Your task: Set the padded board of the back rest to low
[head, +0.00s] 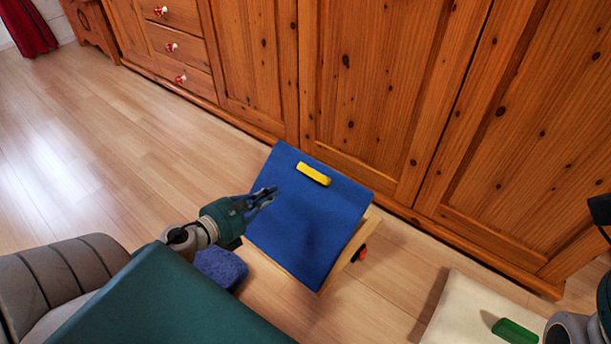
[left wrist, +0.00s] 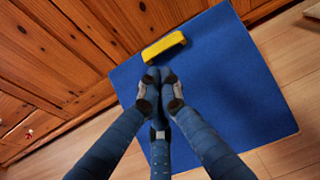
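The back rest's padded board (head: 308,222) is blue, with a yellow grip (head: 313,174) near its upper edge. It is tilted on a light wooden frame (head: 348,252); how the board is propped is hidden underneath. In the left wrist view the board (left wrist: 225,85) and yellow grip (left wrist: 164,47) also show. My left gripper (head: 272,192) is over the board's left side, below the grip. Its fingertips (left wrist: 158,72) come together just short of the grip, with nothing seen between them. Of my right arm, only parts show at the right edge, and its fingers cannot be made out clearly.
A wooden cupboard (head: 380,90) stands close behind the back rest. A dark blue block (head: 221,268) lies on the floor to its left. A cream cushion (head: 465,312) with a green piece (head: 514,331) is at lower right. A red-black knob (head: 360,254) is on the frame's side. Floor at left is clear.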

